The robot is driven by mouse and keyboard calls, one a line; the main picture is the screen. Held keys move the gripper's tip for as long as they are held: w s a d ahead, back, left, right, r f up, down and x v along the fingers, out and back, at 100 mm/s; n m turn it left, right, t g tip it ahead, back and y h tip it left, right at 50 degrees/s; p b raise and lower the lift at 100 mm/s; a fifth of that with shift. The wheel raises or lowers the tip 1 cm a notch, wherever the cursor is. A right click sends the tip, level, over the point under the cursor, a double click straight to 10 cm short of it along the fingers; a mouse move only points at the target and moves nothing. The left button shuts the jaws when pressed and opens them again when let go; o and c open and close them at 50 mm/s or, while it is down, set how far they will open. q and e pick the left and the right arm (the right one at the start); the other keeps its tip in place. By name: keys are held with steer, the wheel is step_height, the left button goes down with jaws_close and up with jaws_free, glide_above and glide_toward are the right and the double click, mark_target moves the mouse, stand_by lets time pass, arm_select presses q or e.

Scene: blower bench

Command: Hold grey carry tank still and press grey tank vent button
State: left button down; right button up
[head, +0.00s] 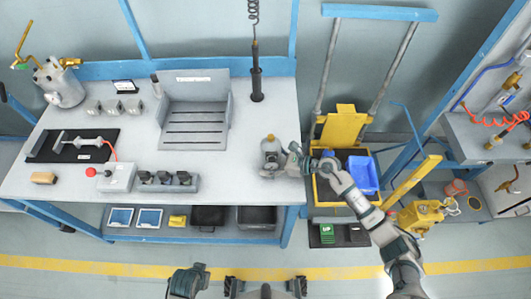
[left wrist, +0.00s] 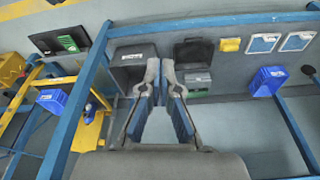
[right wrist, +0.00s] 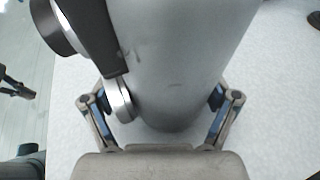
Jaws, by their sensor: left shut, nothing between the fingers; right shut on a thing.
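The grey carry tank (head: 270,152) stands near the right end of the white bench, with a yellowish top. My right gripper (head: 277,168) is shut on it at the near side. In the right wrist view the tank's grey body (right wrist: 185,60) fills the middle, with the fingers of the right gripper (right wrist: 162,103) on either side. A black strap-like part and round metal-rimmed fittings (right wrist: 121,101) show on its left. I cannot tell which part is the vent button. My left gripper (left wrist: 160,75) is shut and empty, away from the tank, facing the lower shelf.
A silver tank with brass fittings (head: 62,86) stands at the bench's left. A grey slotted fixture (head: 195,118), a box with a red button (head: 116,176) and a black tool mat (head: 45,146) share the bench. A yellow cart with a blue bin (head: 363,174) stands to the right.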

mark_target(272, 159)
steer(key=shift+a, duration=0.35)
steer(key=shift+d, duration=0.55)
arm_select(q)
steer(key=w+d+r+m+t+h, duration=0.2)
steer(key=w+d+r+t+h, duration=0.15)
steer(key=w+d+r, duration=0.4)
steer(key=w+d+r+m+t+h, duration=0.1)
steer(key=w+d+r+t+h, duration=0.3)
steer(key=w+d, duration=0.65)
arm_select(e)
steer(key=shift+d, duration=0.1)
steer(key=shift+a, duration=0.4)
arm_select(q)
steer(key=d+r+m+t+h, duration=0.2)
steer(key=d+r+m+h, duration=0.1)
steer(key=r+m, duration=0.4)
steer(key=d+r+m+t+h, duration=0.2)
steer(key=r+m+t, duration=0.15)
steer(key=r, duration=0.45)
steer(key=w, duration=0.8)
steer(key=shift+w+a+g, duration=0.15)
steer(key=shift+w+g, duration=0.15)
steer(key=shift+w, duration=0.1)
